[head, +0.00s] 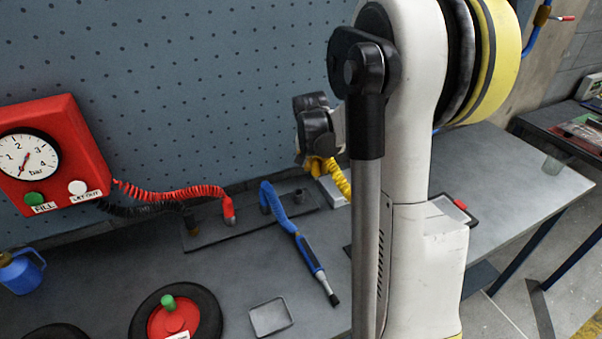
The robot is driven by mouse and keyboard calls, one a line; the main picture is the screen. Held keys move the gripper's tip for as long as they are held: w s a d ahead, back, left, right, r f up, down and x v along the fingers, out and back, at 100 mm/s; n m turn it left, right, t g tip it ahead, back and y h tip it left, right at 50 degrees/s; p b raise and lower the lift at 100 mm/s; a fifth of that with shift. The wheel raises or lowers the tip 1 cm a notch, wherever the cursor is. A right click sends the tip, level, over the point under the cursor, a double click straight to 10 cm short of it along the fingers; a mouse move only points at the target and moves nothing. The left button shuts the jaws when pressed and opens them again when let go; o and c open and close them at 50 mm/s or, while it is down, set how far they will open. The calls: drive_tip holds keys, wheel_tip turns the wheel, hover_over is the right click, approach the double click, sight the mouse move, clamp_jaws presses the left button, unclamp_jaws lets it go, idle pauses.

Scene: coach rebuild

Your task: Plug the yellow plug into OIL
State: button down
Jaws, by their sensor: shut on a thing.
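My gripper (316,152) is shut and points down, in front of the pegboard wall, near the back of the workbench. Yellow shows just below its fingers: the yellow plug (318,166), mostly hidden by the fingers. Its coiled yellow cord (339,180) runs down to the right, partly behind my arm. A dark connector strip (246,230) lies on the bench to the lower left. A short dark round fitting (300,196) stands near its right end, below the held plug. I see no readable OIL label.
A red gauge box (50,152) hangs at left. A blue tool (314,264), small tray (271,318), and tyre wheel (175,322) lie in front. My arm hides the bench's middle.

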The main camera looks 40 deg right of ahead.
drive_tip(key=s+d+r+p, duration=0.3)
drive_tip(key=d+r+p, duration=0.2)
drive_tip(key=r, duration=0.3)
drive_tip(key=shift+s+d+r, duration=0.15)
drive_tip(key=shift+d+r, duration=0.05)
drive_tip(key=shift+r, duration=0.15)
idle(0.4)
